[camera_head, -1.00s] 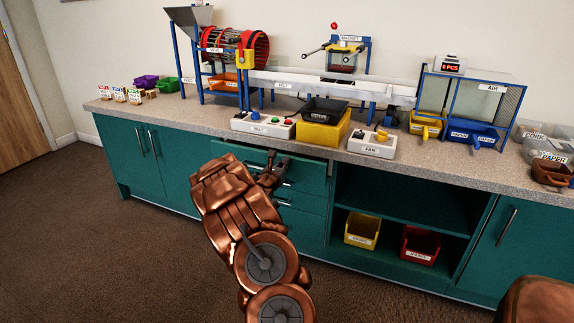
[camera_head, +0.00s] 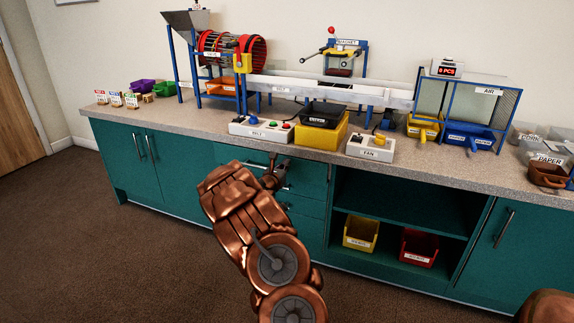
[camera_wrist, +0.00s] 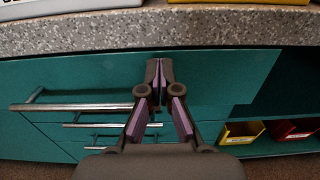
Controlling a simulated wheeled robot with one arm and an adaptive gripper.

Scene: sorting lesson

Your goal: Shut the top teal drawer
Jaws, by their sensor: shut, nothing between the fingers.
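The top teal drawer (camera_head: 311,176) is under the counter, left of the open shelf. In the head view its front looks about flush with the cabinet, with no clear gap under the countertop. In the wrist view its front (camera_wrist: 215,78) fills the middle, with its bar handle (camera_wrist: 80,107) at left. My gripper (camera_head: 272,160) is shut and empty. Its fingertips (camera_wrist: 159,68) are at the upper part of the drawer front, right of the handle, and seem to touch it. My arm hides part of the drawers in the head view.
The speckled countertop (camera_head: 190,118) overhangs just above my fingertips. Lower drawers (camera_head: 305,232) are below. A yellow bin (camera_head: 361,232) and a red bin (camera_head: 419,247) stand in the open shelf at right. The floor in front is clear.

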